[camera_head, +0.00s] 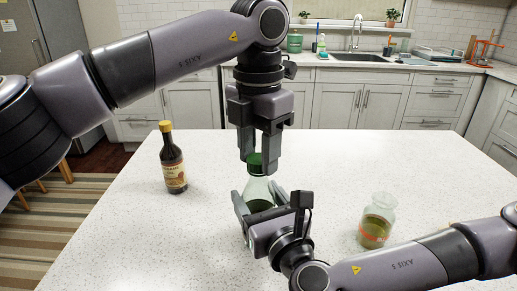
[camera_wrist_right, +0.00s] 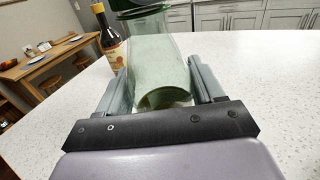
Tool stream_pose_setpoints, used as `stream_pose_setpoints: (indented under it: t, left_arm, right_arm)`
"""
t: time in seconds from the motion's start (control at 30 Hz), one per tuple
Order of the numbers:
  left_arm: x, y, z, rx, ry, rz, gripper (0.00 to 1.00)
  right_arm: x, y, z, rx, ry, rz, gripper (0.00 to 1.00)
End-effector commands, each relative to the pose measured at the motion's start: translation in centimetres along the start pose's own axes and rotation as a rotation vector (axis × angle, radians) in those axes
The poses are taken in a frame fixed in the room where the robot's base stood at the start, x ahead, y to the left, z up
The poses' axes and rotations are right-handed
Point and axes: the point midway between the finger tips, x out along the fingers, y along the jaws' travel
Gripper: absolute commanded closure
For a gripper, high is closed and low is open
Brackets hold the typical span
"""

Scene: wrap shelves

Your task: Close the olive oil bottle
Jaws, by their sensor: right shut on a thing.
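The olive oil bottle (camera_head: 258,187) is clear greenish glass and stands upright on the white speckled table. A dark green cap (camera_head: 255,160) is at its top, between the fingertips of my left gripper (camera_head: 258,167), which points straight down from above. Whether those fingers press on the cap I cannot tell. My right gripper (camera_head: 260,208) is low at the bottle's body and shut on it from the near side. The bottle also shows between the fingers in the right wrist view (camera_wrist_right: 160,65), where its top is cut off.
A dark sauce bottle (camera_head: 172,165) with a yellow cap stands upright to the left. A glass jar (camera_head: 376,222) with yellowish-green contents stands to the right, near my right forearm. The table (camera_head: 330,165) is otherwise clear. A counter with a sink (camera_head: 358,57) is behind.

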Motion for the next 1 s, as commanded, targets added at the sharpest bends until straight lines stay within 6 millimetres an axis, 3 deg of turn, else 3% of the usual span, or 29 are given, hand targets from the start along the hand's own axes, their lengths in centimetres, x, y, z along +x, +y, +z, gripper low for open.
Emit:
stream_pose_setpoints:
  t: [0.33, 0.37, 0.43, 0.77, 1.0]
  left_arm:
    - [0.0, 0.0, 0.0, 0.005, -0.001, 0.001, 0.94]
    - [0.0, 0.0, 0.0, 0.005, -0.001, 0.001, 0.51]
    - [0.0, 0.0, 0.0, 0.005, -0.001, 0.001, 0.28]
    - [-0.2, 0.0, 0.0, 0.004, -0.001, 0.001, 0.28]
    - [-3.4, 0.0, 0.1, 0.003, -0.004, 0.002, 0.28]
  right_arm:
    - [0.0, 0.0, -0.1, -0.001, 0.002, -0.001, 1.00]
    - [0.0, 0.0, -0.1, -0.001, 0.002, -0.001, 1.00]
    - [0.0, 0.0, -0.1, -0.001, 0.002, -0.001, 1.00]
    - [0.0, 0.0, -0.1, -0.001, 0.002, -0.001, 1.00]
    - [0.0, 0.0, -0.1, -0.001, 0.002, -0.001, 1.00]
